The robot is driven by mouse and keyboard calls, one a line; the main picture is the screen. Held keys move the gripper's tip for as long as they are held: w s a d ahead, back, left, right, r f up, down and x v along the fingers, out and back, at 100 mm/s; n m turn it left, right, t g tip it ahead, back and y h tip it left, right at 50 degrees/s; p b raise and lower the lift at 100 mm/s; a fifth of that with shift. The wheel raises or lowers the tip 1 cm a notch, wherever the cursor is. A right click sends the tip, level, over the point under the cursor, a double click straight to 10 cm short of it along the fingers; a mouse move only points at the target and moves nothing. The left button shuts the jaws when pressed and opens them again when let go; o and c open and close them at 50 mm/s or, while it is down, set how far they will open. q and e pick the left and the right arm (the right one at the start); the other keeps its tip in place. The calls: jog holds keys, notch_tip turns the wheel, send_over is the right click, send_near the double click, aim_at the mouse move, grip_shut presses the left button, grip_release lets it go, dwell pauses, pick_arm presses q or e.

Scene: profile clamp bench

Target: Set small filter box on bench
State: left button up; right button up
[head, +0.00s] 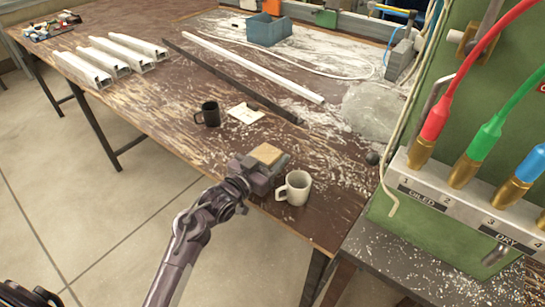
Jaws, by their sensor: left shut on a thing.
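The small filter box (267,154), with a flat tan top, is at the front edge of the wooden bench (180,115). My left gripper (262,169) reaches in from below and is shut on the box. The fingers hide the box's lower part, so I cannot tell whether it touches the bench top. My right gripper is not in view.
A white mug (296,188) stands close to the right of my left gripper. A black mug (210,114) and a paper note (245,113) are behind it. Long bars (255,68), white profiles (125,45) and a blue bin (268,30) lie further back. A green panel (440,215) with hoses stands right.

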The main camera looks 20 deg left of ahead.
pick_arm(q)
jog(key=shift+w+d+f, duration=0.2)
jog(key=shift+w+f, duration=0.4)
jog(key=shift+s, duration=0.1)
jog(key=shift+f, duration=0.2)
jog(key=o, duration=1)
